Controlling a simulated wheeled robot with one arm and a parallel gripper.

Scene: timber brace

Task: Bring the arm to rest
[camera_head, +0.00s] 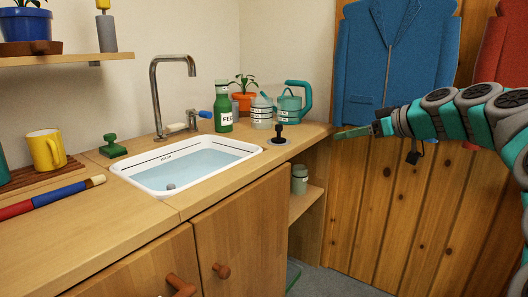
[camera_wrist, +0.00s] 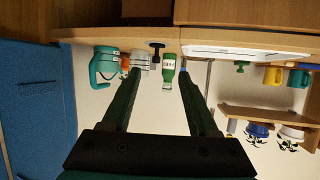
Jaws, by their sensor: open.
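My arm (camera_head: 450,112) reaches in from the right edge in the head view, above floor level and in front of the wooden panelling. My gripper (camera_head: 350,132) points left, near the right end of the counter. In the wrist view, which is upside down, my gripper (camera_wrist: 156,82) has its two dark green fingers well apart. Nothing is held between them. The green bottle (camera_wrist: 168,68), grey containers and watering can (camera_wrist: 104,66) show beyond the fingers, apart from them.
The counter (camera_head: 150,220) holds a water-filled sink (camera_head: 190,165) with a tap (camera_head: 157,90), a green bottle (camera_head: 223,110), a potted plant (camera_head: 244,101), a watering can (camera_head: 289,105) and a yellow mug (camera_head: 46,150). A blue jacket (camera_head: 390,60) hangs behind my arm. Bare floor lies below.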

